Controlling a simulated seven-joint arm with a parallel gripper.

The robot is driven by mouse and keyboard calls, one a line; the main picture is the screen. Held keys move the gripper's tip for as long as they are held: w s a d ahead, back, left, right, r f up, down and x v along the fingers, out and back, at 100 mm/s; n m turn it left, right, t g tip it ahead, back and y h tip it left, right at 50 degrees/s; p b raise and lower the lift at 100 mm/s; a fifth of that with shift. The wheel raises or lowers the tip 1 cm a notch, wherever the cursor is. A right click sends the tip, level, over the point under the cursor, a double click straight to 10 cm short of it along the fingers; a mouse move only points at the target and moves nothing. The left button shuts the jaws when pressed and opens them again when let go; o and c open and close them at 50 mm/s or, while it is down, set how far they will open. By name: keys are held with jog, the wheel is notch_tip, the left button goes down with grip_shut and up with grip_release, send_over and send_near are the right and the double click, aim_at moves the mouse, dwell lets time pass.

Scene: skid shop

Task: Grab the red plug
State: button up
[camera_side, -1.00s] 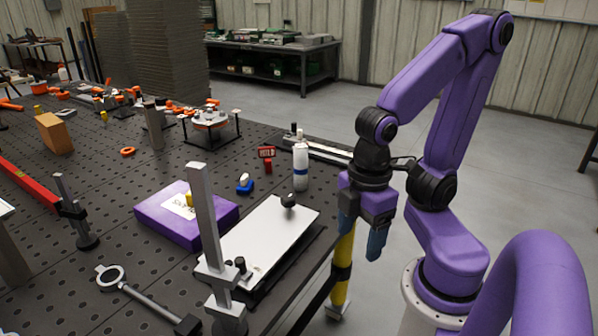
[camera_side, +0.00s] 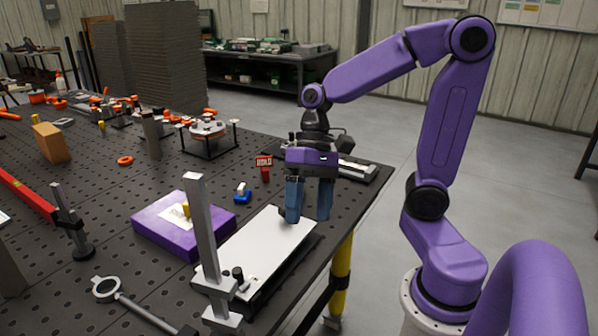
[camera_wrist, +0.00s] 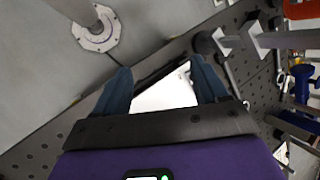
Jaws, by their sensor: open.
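A small red piece with a lettered red plate above it (camera_side: 264,168) stands on the perforated table, behind the white plate and left of my gripper in the side view. I cannot tell for sure that it is the red plug. My gripper (camera_side: 308,217) points down over the right side of the white plate, its two blue fingers apart and nothing visible between them. In the wrist view my gripper (camera_wrist: 160,72) is also open, with the white plate (camera_wrist: 165,92) beyond its fingers. I cannot make out the lettered red piece in the wrist view.
A purple box (camera_side: 165,236) lies left of the white plate (camera_side: 262,245). A small blue-and-white piece (camera_side: 242,194) sits behind them. A tall grey post (camera_side: 203,235) rises in front. A red-orange thing (camera_wrist: 302,9) shows at the wrist view's corner.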

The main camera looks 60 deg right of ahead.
jog(key=w+d+m+t+y, duration=0.4)
jog(key=w+d+m+t, duration=0.4)
jog(key=w+d+m, duration=0.7)
jog(key=s+d+m+t+h, duration=0.3)
jog(key=d+m+t+h, duration=0.45)
jog(key=d+m, duration=1.35)
jog(key=d+f+n, duration=0.1)
jog(key=f, duration=0.3)
jog(key=d+f+n, duration=0.2)
jog(key=f, duration=0.1)
jog(key=d+f+n, duration=0.1)
jog(key=f, duration=0.3)
jog(key=shift+w+d+f+n, duration=0.25)
jog(key=shift+w+f+n, duration=0.05)
jog(key=shift+w+n, duration=0.1)
jog(key=x, duration=1.1)
jog(key=shift+w+f, duration=0.15)
jog(key=shift+w, duration=0.25)
jog(key=shift+f+x, duration=0.2)
jog(key=shift+x, duration=2.4)
jog(key=shift+s+d, duration=0.1)
